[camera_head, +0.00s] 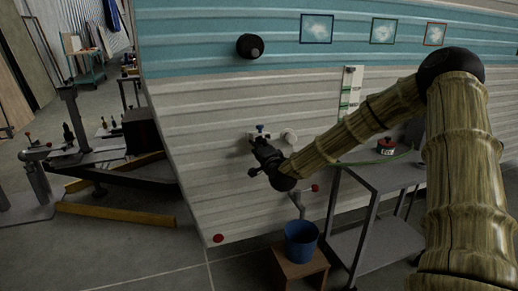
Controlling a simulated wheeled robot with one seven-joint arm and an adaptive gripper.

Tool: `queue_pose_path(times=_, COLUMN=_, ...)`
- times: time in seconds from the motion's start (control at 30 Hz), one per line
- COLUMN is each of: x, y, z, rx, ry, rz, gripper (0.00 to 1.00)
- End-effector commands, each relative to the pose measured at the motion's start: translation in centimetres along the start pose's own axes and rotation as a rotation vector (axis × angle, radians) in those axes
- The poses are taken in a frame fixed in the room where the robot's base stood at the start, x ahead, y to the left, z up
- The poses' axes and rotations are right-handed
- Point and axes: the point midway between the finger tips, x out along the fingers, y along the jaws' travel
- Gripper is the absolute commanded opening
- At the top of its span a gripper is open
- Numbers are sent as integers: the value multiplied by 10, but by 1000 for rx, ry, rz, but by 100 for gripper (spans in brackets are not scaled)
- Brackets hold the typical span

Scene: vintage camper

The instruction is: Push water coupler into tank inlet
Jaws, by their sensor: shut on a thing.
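My gripper (260,139) is at the camper's lower side wall, left of the bent end of my arm. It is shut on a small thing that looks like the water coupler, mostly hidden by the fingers. A small fitting with blue and red parts (259,128) shows just above the fingertips, against the wall. The tank inlet cannot be made out clearly; it may be behind my gripper. Whether the coupler touches or sits inside it cannot be told. A white round fitting (289,135) is on the wall just right of my gripper.
A grey metal cart (375,177) stands at right, with a red-and-black item (386,146) and a green hose on top. A blue bucket (301,241) sits on a wooden stool (300,268) below. The trailer hitch (95,160) is at left.

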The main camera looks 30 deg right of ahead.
Motion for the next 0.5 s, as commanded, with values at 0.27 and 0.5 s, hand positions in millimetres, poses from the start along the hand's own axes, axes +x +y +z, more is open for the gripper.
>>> queue_pose_path(times=0.27, x=1, y=0, z=0, rx=0, ry=0, rz=-1, gripper=53)
queue_pose_path(times=0.5, x=1, y=0, z=0, rx=0, ry=0, rz=-1, gripper=53)
